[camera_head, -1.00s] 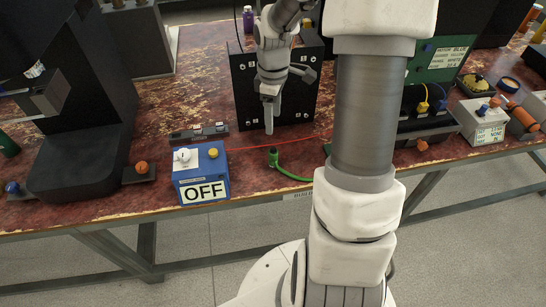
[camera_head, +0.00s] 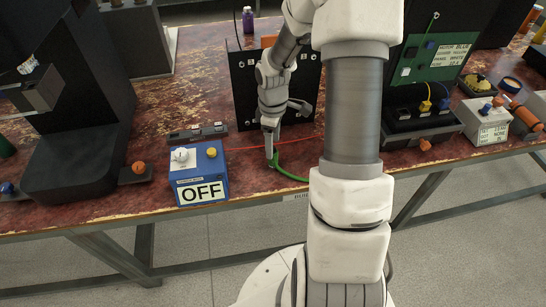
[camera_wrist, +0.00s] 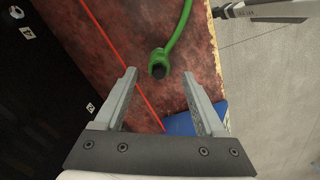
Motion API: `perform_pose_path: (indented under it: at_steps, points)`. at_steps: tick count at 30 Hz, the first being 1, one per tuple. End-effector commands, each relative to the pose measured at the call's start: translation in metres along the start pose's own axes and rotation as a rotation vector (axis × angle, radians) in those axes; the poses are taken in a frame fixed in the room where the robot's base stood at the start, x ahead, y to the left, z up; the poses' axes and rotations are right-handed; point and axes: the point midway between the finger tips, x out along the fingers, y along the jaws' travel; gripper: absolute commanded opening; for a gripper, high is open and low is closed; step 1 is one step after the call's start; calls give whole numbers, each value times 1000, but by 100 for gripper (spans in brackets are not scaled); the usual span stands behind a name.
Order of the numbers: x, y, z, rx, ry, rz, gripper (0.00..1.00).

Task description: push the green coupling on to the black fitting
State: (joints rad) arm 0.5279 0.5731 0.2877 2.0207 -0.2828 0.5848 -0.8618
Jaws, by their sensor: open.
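The green coupling (camera_wrist: 158,58) lies on the worn red tabletop at the end of a green hose, its dark round mouth facing my gripper. In the head view, the coupling (camera_head: 274,162) is near the table's front edge, partly covered by my gripper (camera_head: 272,152). In the wrist view, my gripper (camera_wrist: 159,74) is open and empty, one finger to each side of the coupling's mouth, with the coupling just beyond the tips. I cannot pick out the black fitting for certain; an upright black panel (camera_head: 245,98) with small marks stands behind.
A blue box (camera_head: 200,178) marked OFF stands left of the coupling, with a dark strip (camera_head: 198,133) behind it. A thin red line (camera_wrist: 108,45) crosses the tabletop beside the coupling. The table's front edge (camera_wrist: 212,50) is close. Bare tabletop lies around the coupling.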

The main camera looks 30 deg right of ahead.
Motion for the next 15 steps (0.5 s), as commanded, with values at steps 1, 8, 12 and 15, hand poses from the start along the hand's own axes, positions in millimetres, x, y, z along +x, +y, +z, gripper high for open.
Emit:
perform_pose_path:
  at_steps: [1,8,12,15]
  points:
    - [6,0,0,0,-1,-2,72]
    - [41,1,0,0,-1,-3,72]
    - [50,1,0,0,0,-1,72]
    - [50,2,0,0,0,0,72]
